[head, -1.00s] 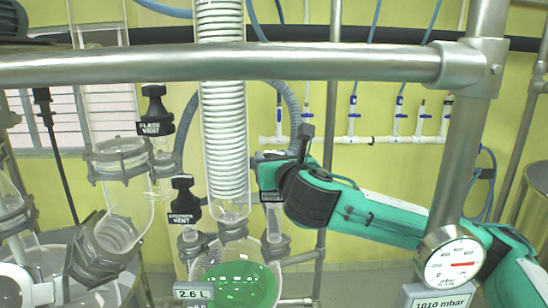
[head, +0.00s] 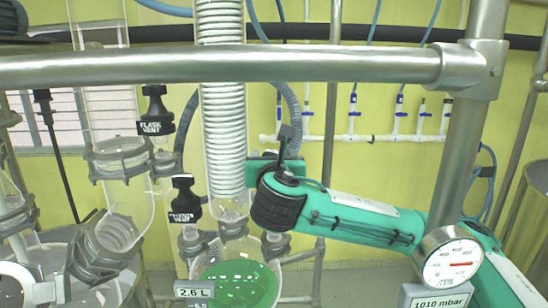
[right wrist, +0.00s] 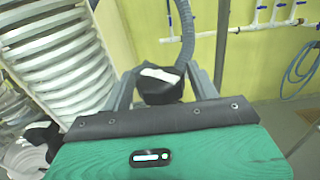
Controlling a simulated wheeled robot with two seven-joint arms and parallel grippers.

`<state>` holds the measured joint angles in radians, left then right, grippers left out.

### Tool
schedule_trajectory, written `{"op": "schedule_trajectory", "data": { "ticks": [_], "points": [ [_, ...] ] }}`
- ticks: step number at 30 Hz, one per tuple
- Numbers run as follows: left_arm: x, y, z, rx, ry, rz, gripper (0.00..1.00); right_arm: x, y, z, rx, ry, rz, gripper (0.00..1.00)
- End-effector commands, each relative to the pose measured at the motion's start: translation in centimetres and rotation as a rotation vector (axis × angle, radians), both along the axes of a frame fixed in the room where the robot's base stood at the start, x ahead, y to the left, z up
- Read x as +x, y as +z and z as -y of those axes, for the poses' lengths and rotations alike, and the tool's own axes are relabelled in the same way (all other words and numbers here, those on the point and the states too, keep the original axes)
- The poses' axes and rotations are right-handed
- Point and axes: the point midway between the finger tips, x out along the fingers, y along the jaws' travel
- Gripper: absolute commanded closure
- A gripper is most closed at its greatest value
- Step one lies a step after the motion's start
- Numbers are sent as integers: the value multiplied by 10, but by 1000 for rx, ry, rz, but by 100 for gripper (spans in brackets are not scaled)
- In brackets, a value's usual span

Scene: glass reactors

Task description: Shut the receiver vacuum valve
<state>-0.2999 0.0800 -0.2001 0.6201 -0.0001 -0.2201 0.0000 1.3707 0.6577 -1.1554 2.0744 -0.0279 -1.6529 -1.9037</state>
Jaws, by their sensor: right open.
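The receiver vacuum valve appears to be the black handle (right wrist: 160,88) with a white label strip in the right wrist view. It stands between the two grey fingers of my right gripper (right wrist: 164,84), which look apart and not clamped on it. In the head view my right gripper (head: 268,168) is beside the coiled condenser, above the receiver flask (head: 240,284) with green liquid. My left gripper is not in view.
Black handles labelled flask vent (head: 155,112) and another vent (head: 185,200) stand left of the condenser (head: 222,100). A steel rail (head: 200,65) crosses in front. A gauge (head: 452,264) above a 1010 mbar sign is at right. A grey hose (right wrist: 187,35) runs behind the handle.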

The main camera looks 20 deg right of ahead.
Motion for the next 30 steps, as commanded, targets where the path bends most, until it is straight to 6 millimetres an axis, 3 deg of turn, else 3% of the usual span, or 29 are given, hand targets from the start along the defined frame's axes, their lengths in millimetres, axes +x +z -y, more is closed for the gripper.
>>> {"op": "schedule_trajectory", "data": {
  "ticks": [30],
  "points": [
    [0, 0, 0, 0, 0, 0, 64, 0, 1, 1, -1, 688, -1, 40]
  ]
}}
